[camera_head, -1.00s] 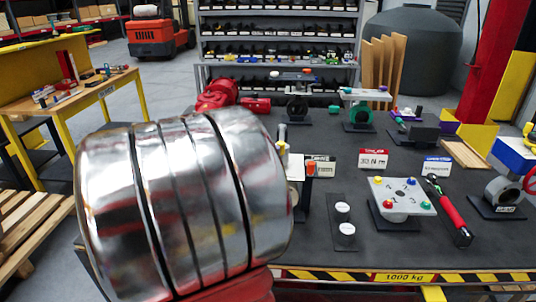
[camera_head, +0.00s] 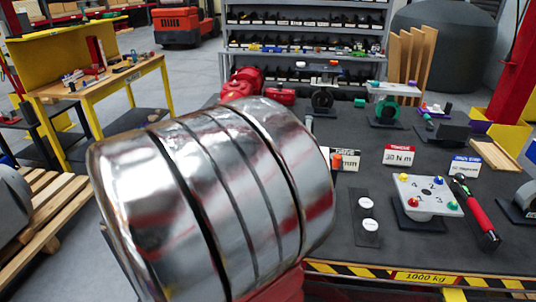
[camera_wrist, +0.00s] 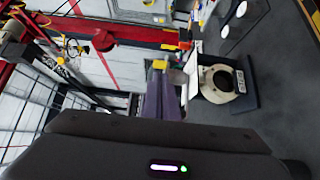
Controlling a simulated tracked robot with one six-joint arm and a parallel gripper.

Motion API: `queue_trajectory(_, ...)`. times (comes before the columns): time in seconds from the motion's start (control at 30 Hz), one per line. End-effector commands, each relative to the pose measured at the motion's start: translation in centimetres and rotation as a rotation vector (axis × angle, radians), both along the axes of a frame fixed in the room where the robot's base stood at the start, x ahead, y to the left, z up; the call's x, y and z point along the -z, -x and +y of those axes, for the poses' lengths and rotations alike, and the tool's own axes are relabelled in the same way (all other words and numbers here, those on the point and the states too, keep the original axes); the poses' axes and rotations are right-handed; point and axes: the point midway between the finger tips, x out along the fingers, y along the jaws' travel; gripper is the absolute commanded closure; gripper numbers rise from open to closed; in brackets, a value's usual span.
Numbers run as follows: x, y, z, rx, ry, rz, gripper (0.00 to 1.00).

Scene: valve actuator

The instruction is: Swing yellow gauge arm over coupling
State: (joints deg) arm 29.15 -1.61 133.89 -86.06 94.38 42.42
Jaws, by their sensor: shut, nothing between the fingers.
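My gripper (camera_wrist: 163,78) is shut and empty in the wrist view, its fingers reaching up from the dark palm. A small yellow block (camera_wrist: 160,64), possibly the end of the gauge arm, is just beyond the fingertips. I cannot tell whether they touch. A beige ring-shaped body (camera_wrist: 217,83), which may be the coupling, stands on a dark base to the right of the fingers. A pale plate beside its left edge lies between it and the fingers. In the head view the gripper and this station are hidden behind my large shiny arm joint; only an orange knob (camera_head: 336,160) shows.
The dark bench (camera_head: 300,160) holds a plate with coloured knobs (camera_head: 427,194), a red-handled wrench (camera_head: 476,211) and a dark strip with two white discs (camera_head: 367,216). Small label signs stand behind them. A wooden pallet (camera_head: 55,205) is on the floor at the left.

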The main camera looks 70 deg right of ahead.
Motion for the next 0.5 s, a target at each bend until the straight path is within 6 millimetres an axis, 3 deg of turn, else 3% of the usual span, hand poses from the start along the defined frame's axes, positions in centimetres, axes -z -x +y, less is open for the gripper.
queue_trajectory(0.2,0.0,-0.5,1.5,-0.001,0.0,0.0,1.0)
queue_trajectory(0.5,0.0,-0.5,1.7,0.002,-0.001,-0.001,1.0)
